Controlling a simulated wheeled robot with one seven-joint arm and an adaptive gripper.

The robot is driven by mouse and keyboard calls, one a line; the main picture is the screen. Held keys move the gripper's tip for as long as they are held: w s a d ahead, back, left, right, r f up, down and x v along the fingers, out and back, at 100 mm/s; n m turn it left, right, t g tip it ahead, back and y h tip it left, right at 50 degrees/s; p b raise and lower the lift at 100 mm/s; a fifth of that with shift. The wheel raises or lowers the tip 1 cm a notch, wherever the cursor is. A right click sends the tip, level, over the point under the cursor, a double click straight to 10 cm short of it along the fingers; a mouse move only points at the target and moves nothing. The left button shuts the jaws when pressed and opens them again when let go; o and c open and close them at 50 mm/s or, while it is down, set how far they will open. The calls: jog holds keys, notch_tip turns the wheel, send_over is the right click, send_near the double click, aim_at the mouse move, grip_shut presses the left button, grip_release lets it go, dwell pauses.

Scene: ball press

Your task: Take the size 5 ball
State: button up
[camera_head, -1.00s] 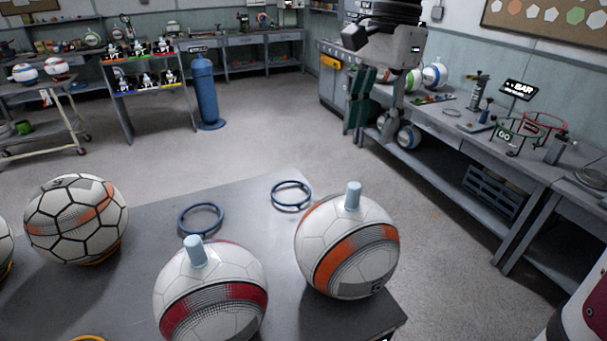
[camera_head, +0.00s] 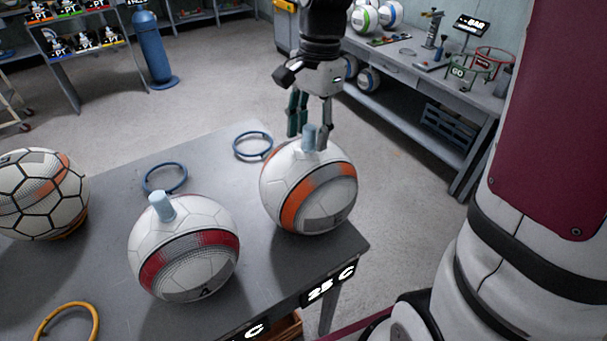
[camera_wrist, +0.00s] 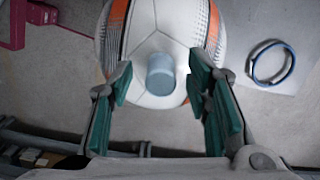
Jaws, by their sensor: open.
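A white ball with an orange band (camera_head: 308,190) sits at the right corner of the grey table, with a pale blue peg (camera_head: 309,137) upright on its top. A white ball with a red band (camera_head: 184,250) and a similar peg stands to its left. A white ball with black lines and orange patches (camera_head: 38,195) is at the far left. I cannot read a size on any ball. My gripper (camera_head: 311,130) is open just above the orange-banded ball. In the wrist view the peg (camera_wrist: 160,75) lies between and slightly beyond the green finger pads (camera_wrist: 163,90), and the ball (camera_wrist: 150,30) fills the top middle.
Two blue rings (camera_head: 165,178) and a yellow ring (camera_head: 66,322) lie on the grey table (camera_head: 215,150). A signed workbench (camera_head: 420,75) with more balls stands behind at the right. A blue cylinder (camera_head: 152,50) stands on the floor. My arm fills the right side.

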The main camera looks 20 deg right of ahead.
jog(key=shift+f, duration=0.35)
grip_shut()
jog(key=shift+r, duration=0.15)
